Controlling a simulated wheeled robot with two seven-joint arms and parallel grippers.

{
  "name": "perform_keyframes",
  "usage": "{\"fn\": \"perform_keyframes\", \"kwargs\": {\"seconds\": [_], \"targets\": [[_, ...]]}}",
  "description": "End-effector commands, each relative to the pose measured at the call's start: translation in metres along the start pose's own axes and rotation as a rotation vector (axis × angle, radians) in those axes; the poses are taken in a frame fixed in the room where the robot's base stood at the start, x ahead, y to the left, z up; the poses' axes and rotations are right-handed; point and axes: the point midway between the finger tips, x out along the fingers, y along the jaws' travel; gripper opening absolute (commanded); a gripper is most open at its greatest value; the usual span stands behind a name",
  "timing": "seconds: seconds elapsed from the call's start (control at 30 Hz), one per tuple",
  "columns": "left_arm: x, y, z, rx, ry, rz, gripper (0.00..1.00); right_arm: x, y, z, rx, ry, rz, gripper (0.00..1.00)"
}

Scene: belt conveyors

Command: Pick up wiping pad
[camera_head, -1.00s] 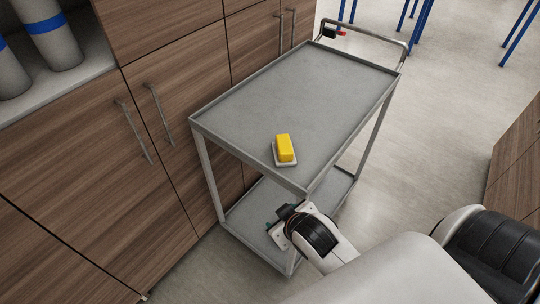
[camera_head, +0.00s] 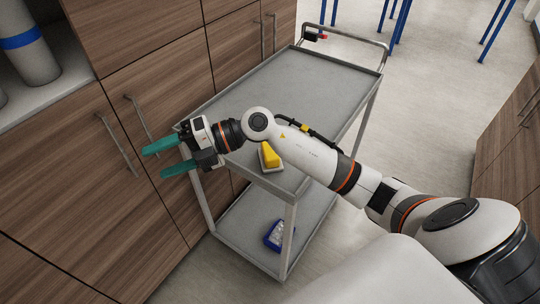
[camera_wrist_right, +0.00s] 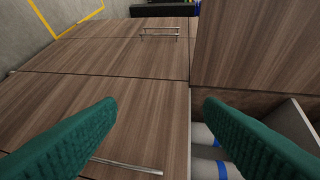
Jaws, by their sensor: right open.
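The wiping pad, a yellow block (camera_head: 269,156) on a pale base, sits on the top shelf of the grey cart (camera_head: 290,95), near its front edge. My right forearm covers part of its right and upper side. My right gripper (camera_head: 154,162) has teal fingers spread apart with nothing between them. It is left of the pad, past the cart's left front corner, and points toward the wooden cabinets. In the right wrist view the open fingers (camera_wrist_right: 160,105) face cabinet doors, and the pad does not show. My left gripper is not in view.
Wooden cabinets (camera_head: 120,85) with metal handles line the left, close to my right fingers. A blue and white item (camera_head: 273,235) is on the cart's lower shelf. The cart's handle (camera_head: 345,35) is at the far end. Floor right of the cart is clear.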

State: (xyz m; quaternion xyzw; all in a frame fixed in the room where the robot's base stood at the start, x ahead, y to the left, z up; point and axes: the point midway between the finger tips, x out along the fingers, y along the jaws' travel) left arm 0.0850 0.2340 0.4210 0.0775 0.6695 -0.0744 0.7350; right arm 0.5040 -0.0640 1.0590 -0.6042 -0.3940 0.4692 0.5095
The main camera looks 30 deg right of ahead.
Motion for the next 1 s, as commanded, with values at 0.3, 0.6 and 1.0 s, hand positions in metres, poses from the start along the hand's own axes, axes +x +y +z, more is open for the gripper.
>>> {"fn": "perform_keyframes", "kwargs": {"seconds": [0.3,0.6,1.0], "targets": [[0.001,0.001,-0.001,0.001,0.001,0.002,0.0,-0.138,0.084,-0.065,-0.015,-0.045,0.99,0.62],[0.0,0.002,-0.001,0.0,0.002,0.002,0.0,-0.236,0.081,-0.084,0.145,0.067,1.397,0.62],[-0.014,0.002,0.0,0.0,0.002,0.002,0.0,-0.228,0.138,-0.081,0.151,0.067,1.407,0.62]]}}
